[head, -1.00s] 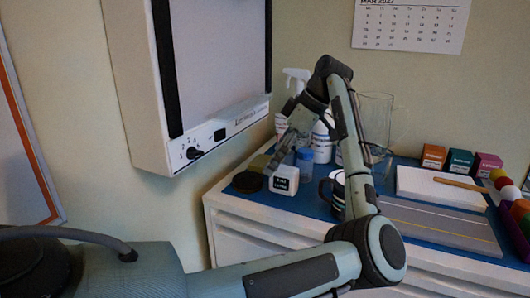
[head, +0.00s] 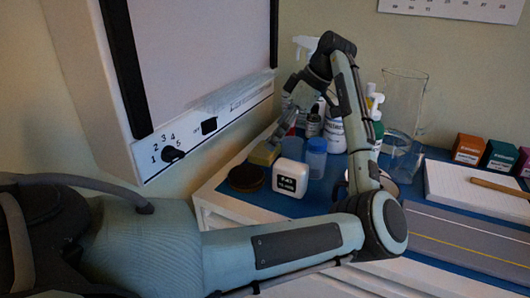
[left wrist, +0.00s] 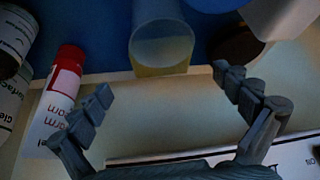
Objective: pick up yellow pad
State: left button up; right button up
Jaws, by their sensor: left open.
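The yellow pad (head: 265,153) is a small block near the back left corner of the blue-topped cabinet, beside the dark round dish (head: 244,177). My left gripper (head: 280,134) is just above and behind it, pointing down; its fingers are partly hidden, and I cannot tell whether they touch the pad. In the left wrist view my gripper (left wrist: 164,82) is open, its fingers wide apart with nothing held. A grey-blue translucent cup (left wrist: 160,42) with a yellowish lower edge shows beyond the fingertips; I cannot tell whether that yellow is the pad. My right gripper is not in view.
A white labelled jar (head: 290,178) and a blue container (head: 315,158) stand right of the pad. Several bottles and a clear pitcher (head: 401,115) stand behind. A red-and-white tube (left wrist: 62,88) is near the left finger. The light box (head: 200,60) hangs close at left.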

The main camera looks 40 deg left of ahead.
aim_at(265, 153)
pick_arm(q)
jog(key=x, duration=0.4)
jog(key=shift+s+f, duration=0.15)
jog(key=shift+f, duration=0.05)
jog(key=c, duration=1)
jog(key=shift+a+r, duration=0.1)
jog(key=shift+r, duration=0.05)
